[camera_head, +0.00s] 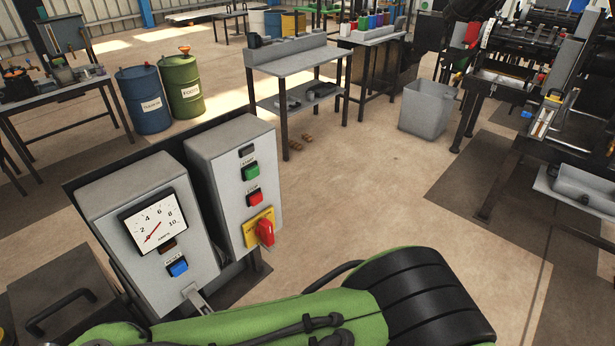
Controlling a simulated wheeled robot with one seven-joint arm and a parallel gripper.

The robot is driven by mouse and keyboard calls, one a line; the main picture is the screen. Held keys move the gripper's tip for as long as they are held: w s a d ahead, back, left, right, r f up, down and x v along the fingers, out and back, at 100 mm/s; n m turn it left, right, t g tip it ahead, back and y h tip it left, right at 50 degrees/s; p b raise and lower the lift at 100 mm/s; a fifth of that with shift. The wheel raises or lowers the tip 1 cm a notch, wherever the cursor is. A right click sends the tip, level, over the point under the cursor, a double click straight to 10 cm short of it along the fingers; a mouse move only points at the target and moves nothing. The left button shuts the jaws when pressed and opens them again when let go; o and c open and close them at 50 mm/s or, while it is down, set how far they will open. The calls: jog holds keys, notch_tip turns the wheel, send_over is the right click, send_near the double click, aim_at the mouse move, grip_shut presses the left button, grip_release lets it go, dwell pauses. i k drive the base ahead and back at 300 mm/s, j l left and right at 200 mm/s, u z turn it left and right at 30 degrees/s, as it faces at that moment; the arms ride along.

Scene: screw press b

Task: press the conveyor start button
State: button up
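A grey control box (203,158) stands at the left of the head view. It carries a green start button (251,172), with a small label above it that seems to read START. Below it is a red stop button (254,198), and lower still a red rotary switch on a yellow plate (260,226). My green and black arm crosses the bottom of the view, in front of the boxes. My gripper is not in view, so I cannot tell where it is relative to the green button. Nothing covers the button.
A second grey box with a dial gauge (153,222) and a blue button (178,267) stands left of the control box. Blue (146,98) and green (181,86) drums stand behind. A workbench (290,62) and grey bin (427,108) are farther back. The middle floor is clear.

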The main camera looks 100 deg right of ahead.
aim_at(251, 173)
jog(key=z, duration=3.4)
